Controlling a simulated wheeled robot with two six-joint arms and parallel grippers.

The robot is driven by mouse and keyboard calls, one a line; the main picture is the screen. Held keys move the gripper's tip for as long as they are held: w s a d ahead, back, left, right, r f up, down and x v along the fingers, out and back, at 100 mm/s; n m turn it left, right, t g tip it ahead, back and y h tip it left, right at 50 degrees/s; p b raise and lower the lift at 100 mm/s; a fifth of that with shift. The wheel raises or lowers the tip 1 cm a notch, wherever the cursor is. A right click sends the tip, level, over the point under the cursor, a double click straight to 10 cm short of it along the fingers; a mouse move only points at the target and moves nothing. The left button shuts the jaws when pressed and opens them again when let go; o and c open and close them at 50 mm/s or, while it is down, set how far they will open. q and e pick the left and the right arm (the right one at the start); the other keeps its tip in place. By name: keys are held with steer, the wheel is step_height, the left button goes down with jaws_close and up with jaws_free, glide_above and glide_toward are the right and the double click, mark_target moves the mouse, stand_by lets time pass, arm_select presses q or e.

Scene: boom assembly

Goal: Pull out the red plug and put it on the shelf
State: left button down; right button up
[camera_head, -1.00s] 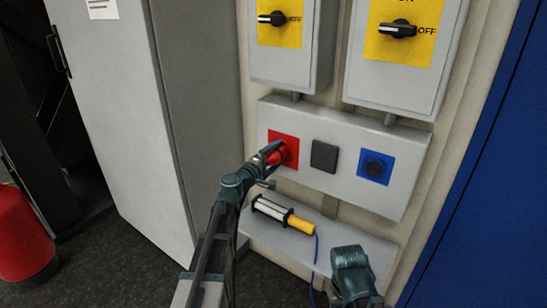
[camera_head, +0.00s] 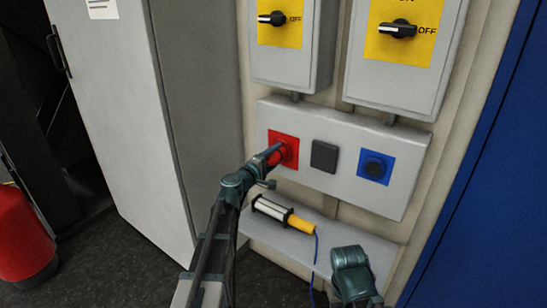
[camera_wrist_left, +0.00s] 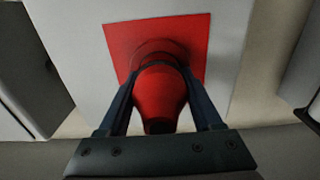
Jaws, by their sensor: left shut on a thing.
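The red plug (camera_wrist_left: 160,97) is at the red square socket plate (camera_wrist_left: 196,40) in the left wrist view. In the head view the red plug (camera_head: 276,155) shows in front of the red plate (camera_head: 291,141) on the grey panel. My left gripper (camera_head: 270,155) is shut on the plug, with one finger on each side of it; the fingers also show in the left wrist view (camera_wrist_left: 160,98). I cannot tell whether the plug is still seated in the socket. The shelf (camera_head: 262,228) is below the panel. My right gripper's fingertips are not visible; only my right arm shows at the lower right.
A dark square cover (camera_head: 324,156) and a blue socket (camera_head: 374,167) sit right of the red plate. Grey switch boxes (camera_head: 400,80) hang above. A grey cabinet (camera_head: 125,120) stands at left.

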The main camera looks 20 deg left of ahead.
arm_select(q)
steer(key=shift+s, duration=0.15)
steer(key=shift+v, duration=2.9)
